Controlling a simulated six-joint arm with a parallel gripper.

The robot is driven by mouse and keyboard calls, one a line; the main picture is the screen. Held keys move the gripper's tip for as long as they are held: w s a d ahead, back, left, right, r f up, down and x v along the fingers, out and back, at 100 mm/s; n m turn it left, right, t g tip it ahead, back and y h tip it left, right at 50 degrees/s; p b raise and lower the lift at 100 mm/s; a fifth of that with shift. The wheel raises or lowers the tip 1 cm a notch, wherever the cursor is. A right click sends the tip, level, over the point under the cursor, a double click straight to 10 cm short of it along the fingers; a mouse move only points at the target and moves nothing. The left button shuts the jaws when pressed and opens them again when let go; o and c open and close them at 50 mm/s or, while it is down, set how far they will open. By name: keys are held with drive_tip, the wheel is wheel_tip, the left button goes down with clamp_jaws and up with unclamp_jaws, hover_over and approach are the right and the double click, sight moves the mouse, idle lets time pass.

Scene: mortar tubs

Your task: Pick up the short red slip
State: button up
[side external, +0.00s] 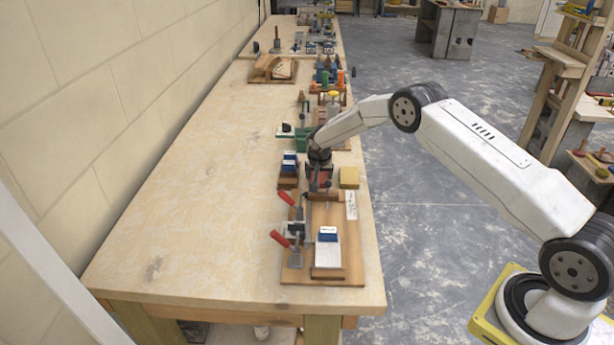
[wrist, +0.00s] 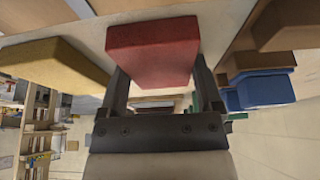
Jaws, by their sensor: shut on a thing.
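The short red slip (wrist: 152,48) is a red block that fills the upper middle of the wrist view. My gripper (wrist: 157,80) has one dark finger on each side of it and is shut on it. In the side view, my gripper (side external: 319,185) is over the workbench, with a little of the red slip (side external: 320,172) showing by the fingers. The fingers and wrist hide most of the slip there. I cannot tell whether it is touching what lies under it.
A yellow block (side external: 349,177) sits close to the right of my gripper. Blue-and-white blocks on a wooden stand (side external: 288,182) are close on the left. In front lies a wooden board (side external: 295,275) with red-handled clamps (side external: 281,238). The bench's left half (side external: 190,200) is clear.

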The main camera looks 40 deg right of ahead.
sight(319, 175)
drive_tip(key=shift+r, duration=1.85)
drive_tip(key=s+a+r, duration=0.2)
drive_tip(key=s+r, duration=0.7)
drive_tip(key=s, duration=0.4)
drive_tip(key=shift+s+a+r, duration=0.35)
drive_tip(key=shift+a, duration=0.05)
